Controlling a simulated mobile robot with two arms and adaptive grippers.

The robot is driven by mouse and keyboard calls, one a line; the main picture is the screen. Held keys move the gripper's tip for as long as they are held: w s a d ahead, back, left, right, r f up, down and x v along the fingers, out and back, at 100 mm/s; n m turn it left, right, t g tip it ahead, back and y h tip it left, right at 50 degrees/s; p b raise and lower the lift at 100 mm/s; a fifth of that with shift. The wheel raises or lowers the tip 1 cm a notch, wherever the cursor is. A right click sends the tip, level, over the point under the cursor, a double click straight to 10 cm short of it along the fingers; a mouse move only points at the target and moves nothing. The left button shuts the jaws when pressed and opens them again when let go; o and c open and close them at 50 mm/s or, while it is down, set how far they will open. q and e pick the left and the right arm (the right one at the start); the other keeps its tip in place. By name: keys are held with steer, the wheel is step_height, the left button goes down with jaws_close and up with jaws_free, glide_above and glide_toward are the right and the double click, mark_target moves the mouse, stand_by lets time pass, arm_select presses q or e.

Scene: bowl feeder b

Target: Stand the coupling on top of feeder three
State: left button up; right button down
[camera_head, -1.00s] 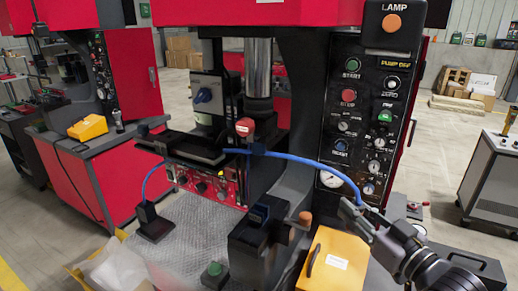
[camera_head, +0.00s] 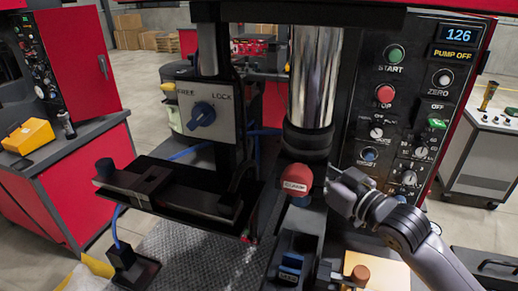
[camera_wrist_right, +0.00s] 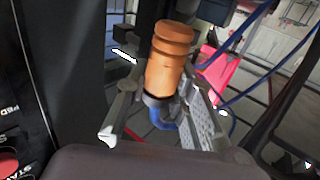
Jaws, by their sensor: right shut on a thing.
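In the right wrist view a copper-orange grooved cylinder, which looks like the coupling (camera_wrist_right: 169,60), stands slightly tilted between the fingertips of my right gripper (camera_wrist_right: 160,98). The gripper is shut on its lower end; a dark collar and something blue show below it. No feeder marked three is recognizable. My left gripper is not in view.
The control panel (camera_head: 405,110) stands close behind my right arm. A black plate (camera_head: 175,190) juts out at left-centre. A dark fixture (camera_head: 290,262) and a copper knob (camera_head: 361,275) sit in front. A blue hose (camera_head: 115,230) runs at left. Textured mat (camera_head: 195,255) is bare.

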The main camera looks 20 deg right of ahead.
steer(key=p+x, duration=0.5)
steer(key=x, duration=1)
steer(key=shift+w+a+r, duration=0.15)
steer(key=shift+r, duration=0.05)
steer(key=shift+w+a+f, duration=0.1)
steer(key=shift+w, duration=0.15)
steer(key=shift+w+f, duration=0.15)
steer(key=shift+f, duration=0.1)
step_height(320, 180, down, 2)
steer(key=shift+f+p, duration=0.15)
steer(key=shift+p, duration=0.55)
steer(key=shift+f, duration=0.4)
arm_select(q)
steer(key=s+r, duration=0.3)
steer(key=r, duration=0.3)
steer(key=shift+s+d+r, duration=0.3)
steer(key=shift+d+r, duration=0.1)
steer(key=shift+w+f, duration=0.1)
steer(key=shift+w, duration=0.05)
arm_select(e)
steer(key=shift+f, duration=0.15)
